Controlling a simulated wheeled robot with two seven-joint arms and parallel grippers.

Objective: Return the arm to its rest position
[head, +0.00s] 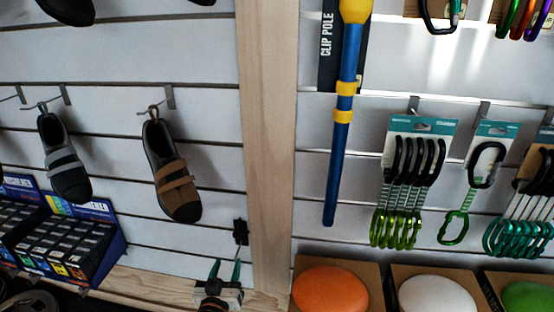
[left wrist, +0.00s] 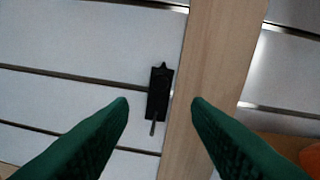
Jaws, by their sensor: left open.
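My left gripper (head: 226,270) shows low in the head view, in front of the slatted wall and left of the wooden post. Its green fingers are open and hold nothing. The same bracket (head: 240,231) shows just above the gripper in the head view. Whether the fingers touch the wall cannot be told. My right gripper is in neither view.
The wooden post (head: 268,150) stands right of the gripper. Climbing shoes (head: 172,172) hang on hooks at the left, above boxes (head: 75,245) on a wooden shelf (head: 155,284). A blue pole (head: 343,120), quickdraws (head: 409,190) and an orange hold (head: 330,290) are at the right.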

